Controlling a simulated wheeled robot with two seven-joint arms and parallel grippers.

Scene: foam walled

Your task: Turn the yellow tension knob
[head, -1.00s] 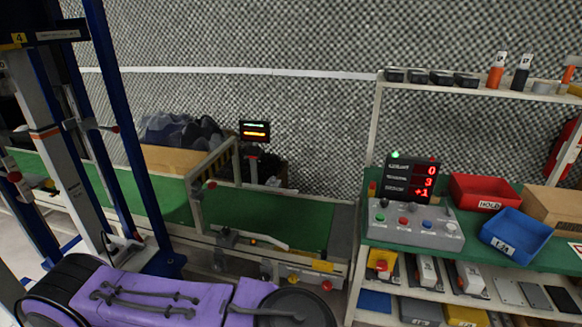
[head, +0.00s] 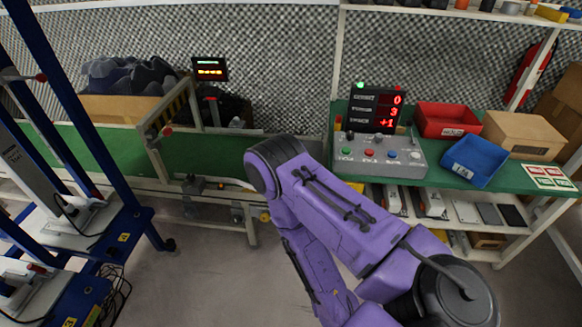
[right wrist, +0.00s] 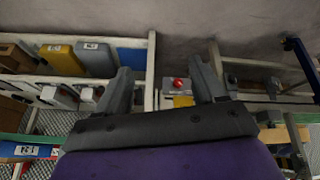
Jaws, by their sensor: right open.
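A small yellow part (head: 265,216) shows low on the conveyor's side in the head view, at the edge of my right arm; I cannot tell whether it is the tension knob. In the right wrist view a red round button (right wrist: 179,83) and a yellow patch (right wrist: 183,101) lie between and beyond the fingers. No yellow knob is clear there. My right gripper (right wrist: 164,88) is open and empty, its two grey fingers wide apart. In the head view my purple right arm covers part of the conveyor's end, and its gripper does not show. My left gripper is in neither current view.
The green conveyor (head: 215,152) runs along the left, with a lit display (head: 210,69) behind it. A grey control box (head: 383,158), red bin (head: 447,120) and blue bin (head: 475,160) stand on the right bench. Blue posts rise at left. The floor (head: 205,270) ahead is clear.

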